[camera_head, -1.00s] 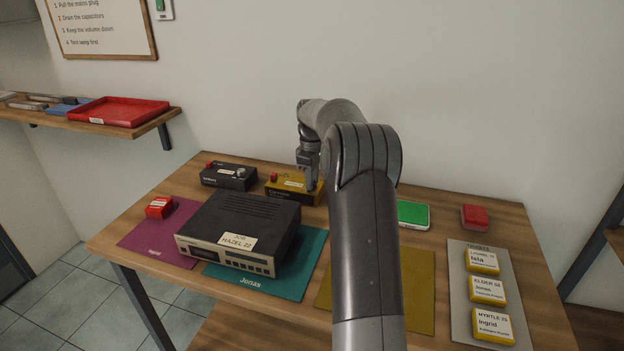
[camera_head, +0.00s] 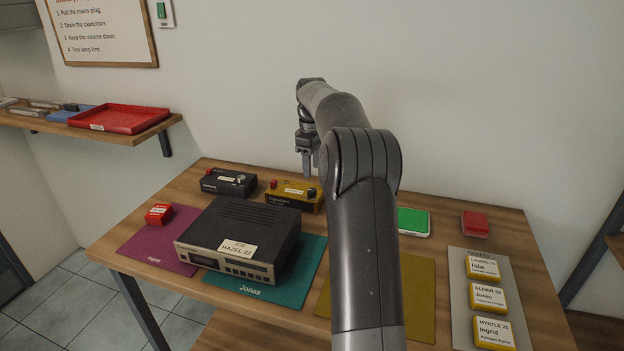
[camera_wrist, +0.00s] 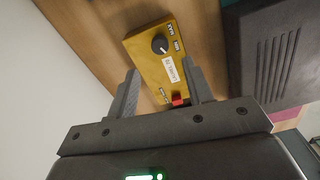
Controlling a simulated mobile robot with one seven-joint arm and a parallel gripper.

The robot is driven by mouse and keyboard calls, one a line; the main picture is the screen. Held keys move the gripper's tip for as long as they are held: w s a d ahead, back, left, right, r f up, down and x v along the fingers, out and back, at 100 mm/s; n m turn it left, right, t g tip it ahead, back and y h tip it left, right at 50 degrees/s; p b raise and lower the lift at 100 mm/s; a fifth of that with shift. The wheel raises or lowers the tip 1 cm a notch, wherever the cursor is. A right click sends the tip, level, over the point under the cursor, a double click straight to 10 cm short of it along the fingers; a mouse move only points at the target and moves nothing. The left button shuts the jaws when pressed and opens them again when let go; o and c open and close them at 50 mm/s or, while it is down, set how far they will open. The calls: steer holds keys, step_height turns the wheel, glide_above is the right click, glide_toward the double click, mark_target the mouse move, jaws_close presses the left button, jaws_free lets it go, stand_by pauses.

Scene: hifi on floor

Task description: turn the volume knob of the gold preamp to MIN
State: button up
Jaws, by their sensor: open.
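The gold preamp (camera_head: 291,196) stands at the back of the bench. It has a red part at its left end and a dark round volume knob (camera_head: 311,191) at its right end. In the wrist view the preamp (camera_wrist: 150,50) shows its knob (camera_wrist: 159,44) with a pale pointer mark, and small labels beside it too small to read surely. My gripper (camera_head: 308,172) is above the preamp's right end, pointing down, apart from it. In the wrist view its fingers (camera_wrist: 160,78) are spread, with nothing held between them.
A black preamp (camera_head: 228,181) stands left of the gold one. A large dark hi-fi unit (camera_head: 245,224) sits in front on a teal mat (camera_head: 302,285). A green block (camera_head: 413,221) and a red block (camera_head: 475,224) lie to the right. The wall is close behind.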

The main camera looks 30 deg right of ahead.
steer(key=shift+r, duration=1.7)
steer(key=s+a+r+m+t+h, duration=0.15)
steer(key=s+a+r, duration=0.25)
steer(key=s+a, duration=0.45)
steer(key=s+a+r+m+t+y, duration=0.1)
steer(key=s+a+r+m, duration=0.1)
steer(key=s+a+r, duration=0.5)
steer(key=s+a+f+m+t, duration=0.1)
steer(key=s+a+f, duration=0.2)
steer(key=s, duration=0.5)
steer(key=s+a+f+m+t, duration=0.1)
steer(key=s+a+f, duration=0.2)
steer(key=s+f, duration=0.2)
steer(key=s+a+f+m+t, duration=0.1)
steer(key=s+a+f+m, duration=0.1)
steer(key=s, duration=0.9)
step_height(320, 180, down, 2)
steer(key=shift+a+f, duration=0.1)
steer(key=shift+a, duration=0.35)
